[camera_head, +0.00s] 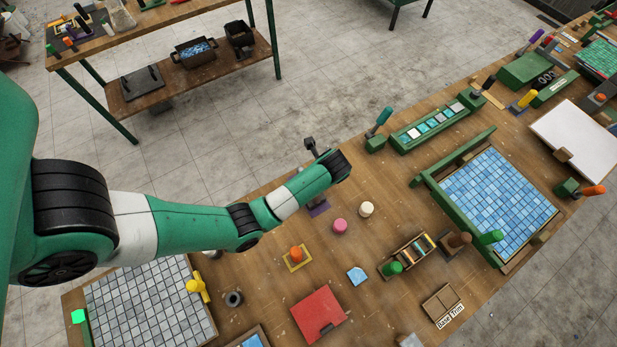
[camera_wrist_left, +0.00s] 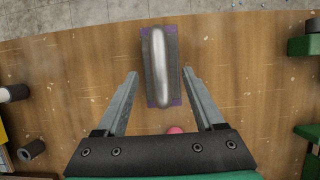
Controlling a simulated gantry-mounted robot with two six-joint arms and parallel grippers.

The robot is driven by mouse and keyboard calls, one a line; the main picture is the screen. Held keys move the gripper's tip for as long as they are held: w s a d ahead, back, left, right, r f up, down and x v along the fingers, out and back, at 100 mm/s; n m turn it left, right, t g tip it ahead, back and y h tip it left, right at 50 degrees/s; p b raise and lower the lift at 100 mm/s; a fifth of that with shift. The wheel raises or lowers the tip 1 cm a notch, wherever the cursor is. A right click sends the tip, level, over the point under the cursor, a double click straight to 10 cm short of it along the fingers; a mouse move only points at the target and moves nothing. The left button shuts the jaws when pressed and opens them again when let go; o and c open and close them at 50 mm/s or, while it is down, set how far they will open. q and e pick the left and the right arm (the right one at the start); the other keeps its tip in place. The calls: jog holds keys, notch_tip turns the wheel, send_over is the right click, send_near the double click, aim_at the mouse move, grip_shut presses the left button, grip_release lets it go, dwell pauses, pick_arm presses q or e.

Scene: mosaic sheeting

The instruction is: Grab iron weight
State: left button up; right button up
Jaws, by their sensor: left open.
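The iron weight (camera_wrist_left: 160,65) is a grey metal block with a bright rounded handle bar, lying on a purple pad (camera_wrist_left: 176,100) in the left wrist view. In the head view the purple pad (camera_head: 319,209) shows just below my left arm, which covers most of the weight. My left gripper (camera_wrist_left: 160,74) is open and empty. Its two fingers point toward the weight, one on each side in the picture, with the handle lined up between them. The exact height above the weight cannot be told. In the head view its fingers are hidden behind the wrist. My right gripper is not in view.
A pink round piece (camera_head: 340,226) and a white one (camera_head: 366,209) stand close to the pad. A green-framed mosaic sheet (camera_head: 497,198) lies right.

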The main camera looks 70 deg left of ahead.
pick_arm(q)
jog(key=shift+b+x, duration=0.55)
jog(key=shift+x, duration=2.25)
jog(key=shift+d, duration=0.2)
jog(key=shift+c, duration=0.2)
grip_shut()
jog(key=shift+w+r, duration=0.1)
